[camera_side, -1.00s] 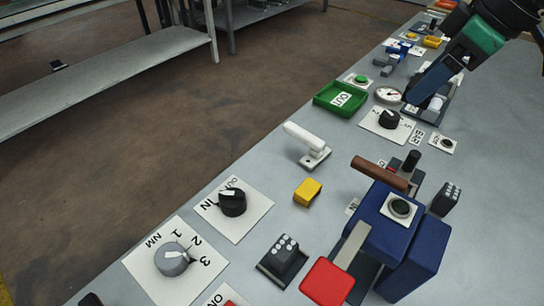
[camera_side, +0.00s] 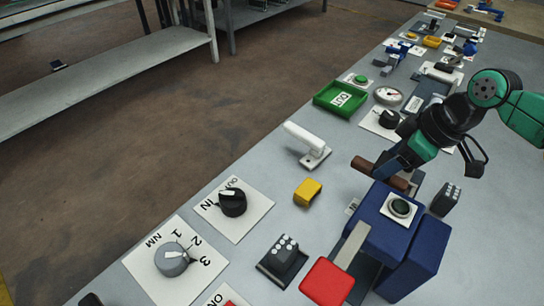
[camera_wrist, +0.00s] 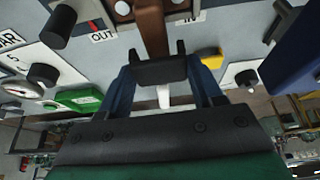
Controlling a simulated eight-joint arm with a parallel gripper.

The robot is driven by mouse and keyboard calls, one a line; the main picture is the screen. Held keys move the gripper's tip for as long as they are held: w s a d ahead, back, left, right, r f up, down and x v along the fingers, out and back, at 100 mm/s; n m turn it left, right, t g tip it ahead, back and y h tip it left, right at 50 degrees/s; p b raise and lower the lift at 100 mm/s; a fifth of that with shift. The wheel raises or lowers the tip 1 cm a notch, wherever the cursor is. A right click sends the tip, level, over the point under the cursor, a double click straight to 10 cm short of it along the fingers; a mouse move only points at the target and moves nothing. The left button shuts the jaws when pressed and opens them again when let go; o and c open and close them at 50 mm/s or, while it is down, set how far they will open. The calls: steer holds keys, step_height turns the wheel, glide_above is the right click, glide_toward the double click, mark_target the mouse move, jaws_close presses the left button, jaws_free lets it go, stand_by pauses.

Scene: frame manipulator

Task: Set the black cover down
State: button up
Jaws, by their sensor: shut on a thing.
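The black cover (camera_wrist: 159,70) is a small dark block with raised ends, held between the two blue fingers of my gripper (camera_wrist: 163,84) in the wrist view. In the side view my gripper (camera_side: 391,167) is low over the work, at the brown bar (camera_side: 366,165) behind the blue block (camera_side: 385,222). The cover cannot be made out there. In the wrist view the brown bar (camera_wrist: 152,28) runs just beyond the cover; I cannot tell whether they touch.
A yellow block (camera_side: 308,192) and a white-handled clamp (camera_side: 310,146) lie to the left. A green tray (camera_side: 324,97) and a dial knob (camera_side: 389,119) are farther back. Bare grey bench shows around the yellow block.

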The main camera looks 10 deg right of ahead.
steer(key=shift+f, duration=0.25)
steer(key=shift+f, duration=0.35)
steer(key=o, duration=1.2)
